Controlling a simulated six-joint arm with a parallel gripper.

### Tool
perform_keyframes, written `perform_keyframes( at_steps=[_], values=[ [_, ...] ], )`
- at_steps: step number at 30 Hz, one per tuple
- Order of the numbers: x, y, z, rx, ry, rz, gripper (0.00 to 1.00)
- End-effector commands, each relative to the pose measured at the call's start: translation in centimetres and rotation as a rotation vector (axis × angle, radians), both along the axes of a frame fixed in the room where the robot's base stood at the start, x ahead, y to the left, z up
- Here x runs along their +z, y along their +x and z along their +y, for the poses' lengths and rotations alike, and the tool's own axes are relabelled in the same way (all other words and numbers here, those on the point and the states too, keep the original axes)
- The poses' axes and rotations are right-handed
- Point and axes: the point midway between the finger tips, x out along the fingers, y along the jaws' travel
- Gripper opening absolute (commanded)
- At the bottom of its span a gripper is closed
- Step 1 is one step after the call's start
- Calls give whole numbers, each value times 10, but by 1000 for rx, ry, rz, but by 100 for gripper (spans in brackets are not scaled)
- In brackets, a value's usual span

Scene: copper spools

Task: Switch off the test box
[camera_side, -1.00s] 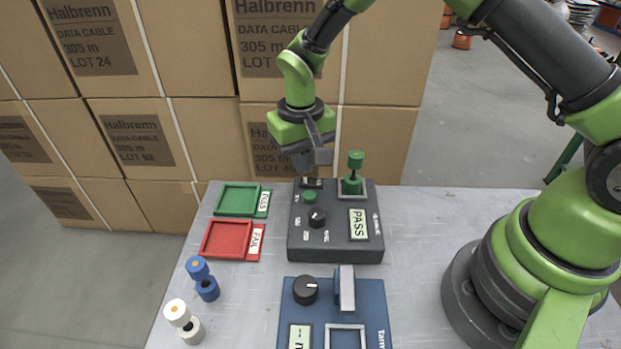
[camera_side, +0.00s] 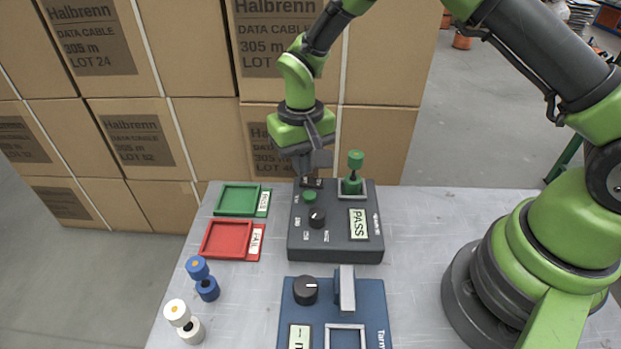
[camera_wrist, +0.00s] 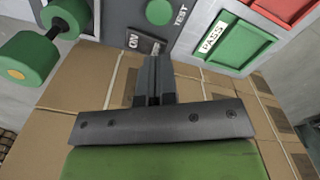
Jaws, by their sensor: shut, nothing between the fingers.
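The test box (camera_side: 337,240) is dark grey and stands on the table. Its display (camera_side: 359,223) reads PASS. It carries a black knob (camera_side: 317,217) and a green button (camera_side: 309,196), which also shows in the wrist view (camera_wrist: 160,12). The switch (camera_wrist: 158,47), next to the word ON, is at the box's back left and partly hidden by the fingers. My gripper (camera_side: 309,178) is shut and empty, pointing down, with its tips at the switch in the wrist view (camera_wrist: 153,62). I cannot tell whether they touch it.
A green spool (camera_side: 355,160) stands upright in the box's socket, right of my gripper. A green tray (camera_side: 237,213) and a red tray (camera_side: 204,245) lie to the left. Blue and white spools stand front left. A blue device (camera_side: 375,310) is in front.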

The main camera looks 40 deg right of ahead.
Motion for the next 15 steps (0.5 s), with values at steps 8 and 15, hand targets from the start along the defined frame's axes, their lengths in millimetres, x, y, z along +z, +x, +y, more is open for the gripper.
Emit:
perform_keyframes(
  at_steps=[8,15],
  values=[
    [-4,0,0,-1,0,1,0],
    [-8,0,0,0,0,1,0]
  ],
)
